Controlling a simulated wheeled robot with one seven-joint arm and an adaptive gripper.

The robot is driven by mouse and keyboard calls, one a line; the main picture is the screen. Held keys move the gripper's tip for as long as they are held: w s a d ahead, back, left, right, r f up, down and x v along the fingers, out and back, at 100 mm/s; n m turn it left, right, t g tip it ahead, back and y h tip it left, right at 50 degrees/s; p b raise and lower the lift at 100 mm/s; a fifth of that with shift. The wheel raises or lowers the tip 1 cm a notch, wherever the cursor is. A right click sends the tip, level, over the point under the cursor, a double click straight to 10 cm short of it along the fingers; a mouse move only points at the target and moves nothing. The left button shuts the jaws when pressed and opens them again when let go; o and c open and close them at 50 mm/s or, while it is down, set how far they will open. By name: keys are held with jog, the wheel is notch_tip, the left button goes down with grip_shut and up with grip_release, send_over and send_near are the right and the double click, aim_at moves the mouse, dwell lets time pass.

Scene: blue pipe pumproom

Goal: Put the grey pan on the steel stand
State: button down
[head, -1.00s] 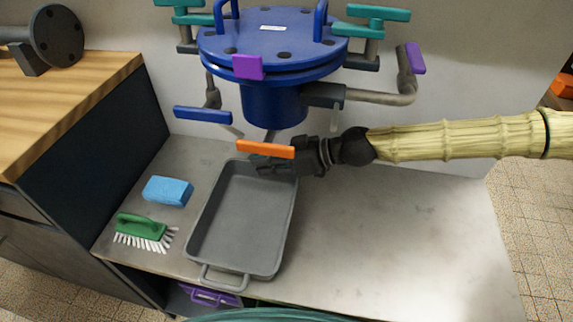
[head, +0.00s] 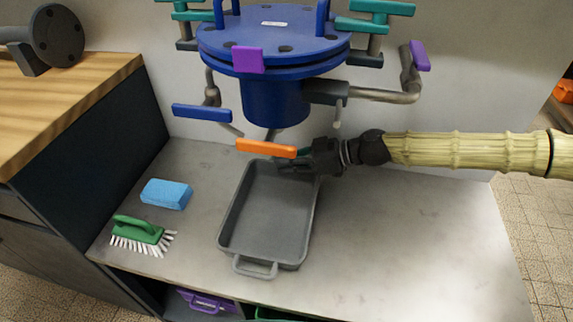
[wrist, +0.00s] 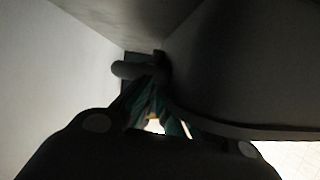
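The grey pan (head: 268,212) is a deep rectangular tray with a handle at its near end. It is over the middle of the grey metal-topped bench; whether it touches the top or hangs just above it I cannot tell. My gripper (head: 293,166) is at the pan's far end, shut on its far handle, partly hidden by an orange lever. In the wrist view my fingers (wrist: 155,92) close together beside the dark pan wall (wrist: 240,70). No separate steel stand can be made out; the bench top (head: 400,235) is the only steel-looking surface.
A blue sponge (head: 166,194) and a green brush (head: 140,233) lie left of the pan. A blue flanged vessel (head: 275,60) with levers, including the orange lever (head: 266,148), overhangs the far side. The bench's right side is clear. A purple-handled box (head: 205,301) sits below.

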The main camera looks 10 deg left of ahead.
jog(key=shift+r, duration=0.1)
jog(key=c, duration=1.6)
grip_release()
jog(key=shift+c, duration=0.2)
jog(key=shift+r, duration=0.1)
jog(key=p+v, duration=0.1)
jog(key=v, duration=1.1)
jog(key=shift+p, duration=0.4)
